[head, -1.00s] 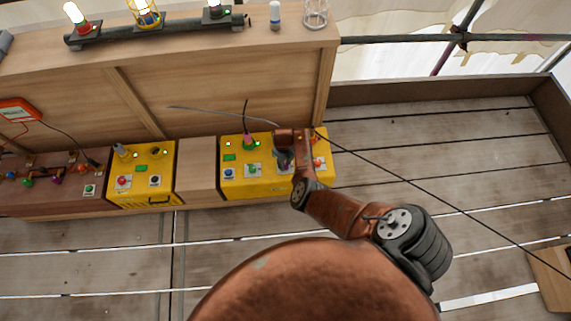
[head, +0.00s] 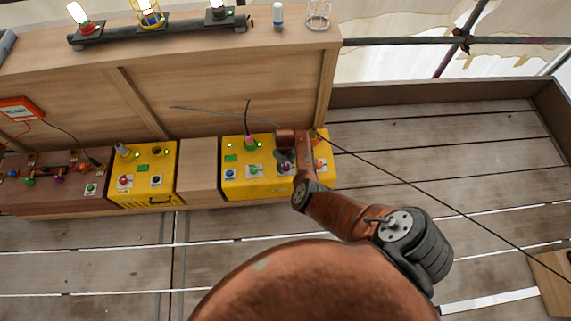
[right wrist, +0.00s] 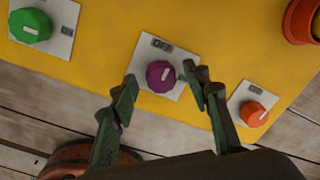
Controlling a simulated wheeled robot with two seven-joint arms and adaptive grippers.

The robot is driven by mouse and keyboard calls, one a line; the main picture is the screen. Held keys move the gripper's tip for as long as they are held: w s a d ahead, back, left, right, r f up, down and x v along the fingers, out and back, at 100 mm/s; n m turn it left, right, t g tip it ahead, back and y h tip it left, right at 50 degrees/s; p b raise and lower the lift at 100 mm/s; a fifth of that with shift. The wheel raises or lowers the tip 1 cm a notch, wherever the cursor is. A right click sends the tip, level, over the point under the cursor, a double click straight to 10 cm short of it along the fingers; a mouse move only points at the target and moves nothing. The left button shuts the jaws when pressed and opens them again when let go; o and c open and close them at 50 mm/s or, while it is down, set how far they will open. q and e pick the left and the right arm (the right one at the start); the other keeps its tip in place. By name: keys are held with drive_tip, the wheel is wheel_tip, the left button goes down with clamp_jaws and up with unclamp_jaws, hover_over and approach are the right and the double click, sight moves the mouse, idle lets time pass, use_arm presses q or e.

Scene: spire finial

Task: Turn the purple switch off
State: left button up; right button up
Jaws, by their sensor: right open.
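The purple switch (right wrist: 160,76) is a faceted knob with a pale mark on a white plate, on the yellow panel (right wrist: 105,50). In the right wrist view it sits between the two green fingers of my right gripper (right wrist: 163,88), which are apart. I cannot tell whether either finger touches it. In the head view my right gripper (head: 285,160) is over the yellow panel's right part and hides this knob. My left gripper is not in view.
A green knob (right wrist: 31,26) lies left of the purple one and an orange knob (right wrist: 254,113) lies right. An orange round part (right wrist: 303,18) stands at the upper right. Another yellow box (head: 165,183) and a brown panel (head: 50,203) are further left. Thin cables run nearby.

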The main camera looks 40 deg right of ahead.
sight(285, 167)
wheel_tip(285, 167, up, 12)
drive_tip(key=shift+a, duration=0.3)
idle(0.3)
idle(0.4)
